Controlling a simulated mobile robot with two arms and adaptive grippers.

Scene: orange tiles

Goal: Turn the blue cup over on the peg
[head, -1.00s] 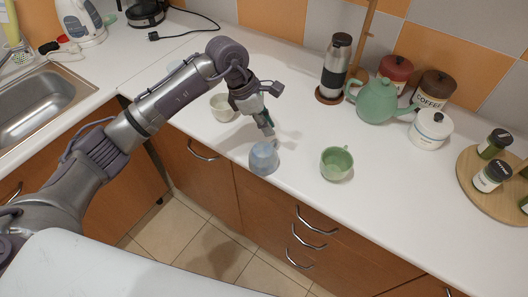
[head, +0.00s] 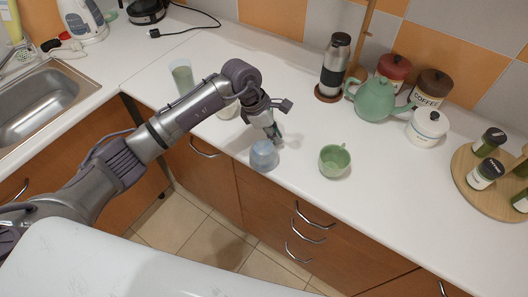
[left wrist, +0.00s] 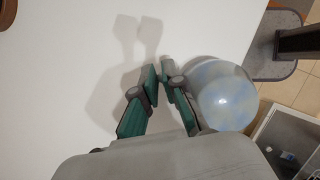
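The blue cup (head: 264,156) stands near the counter's front edge. It looks upside down, with a rounded closed end up; in the left wrist view it is a pale, mottled blue dome (left wrist: 226,96). No peg shows; I cannot tell whether one is under the cup. My left gripper (head: 275,138) is low over the counter, right beside the cup. In the left wrist view its fingers (left wrist: 158,74) have a narrow gap with nothing between them. The cup lies outside them, close to or touching one finger. My right gripper is out of view.
A green cup (head: 334,160) stands to the right. A pale cup (head: 228,110) and a greenish glass (head: 181,77) are partly behind my left arm. A flask (head: 335,66), teapot (head: 375,99) and canisters stand at the back. The counter between is clear.

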